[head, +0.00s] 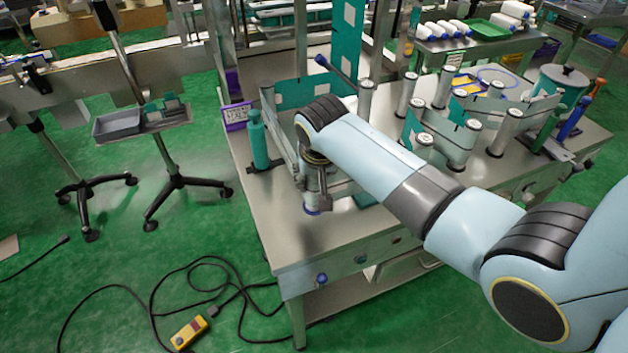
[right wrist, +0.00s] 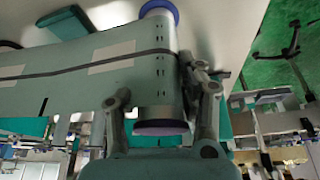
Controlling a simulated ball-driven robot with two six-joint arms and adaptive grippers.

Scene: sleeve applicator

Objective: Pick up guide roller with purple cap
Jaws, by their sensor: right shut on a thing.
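The guide roller with the purple cap (right wrist: 158,92) is a metal cylinder between the fingers of my right gripper (right wrist: 160,112) in the right wrist view. Its purple cap (right wrist: 160,128) faces my gripper's palm, and a blue ring (right wrist: 160,10) is at its far end. In the head view the roller (head: 311,192) stands at the left front of the steel table, partly hidden under my right gripper (head: 314,182). My right gripper points down at it and is shut on it. The left gripper is not in view.
A pale web (right wrist: 70,80) runs beside the roller. A teal post (head: 258,142) stands left of it on the steel table (head: 345,232). Several other rollers (head: 405,95) stand further right and back. The table's front left corner is clear. Cables (head: 190,265) lie on the green floor.

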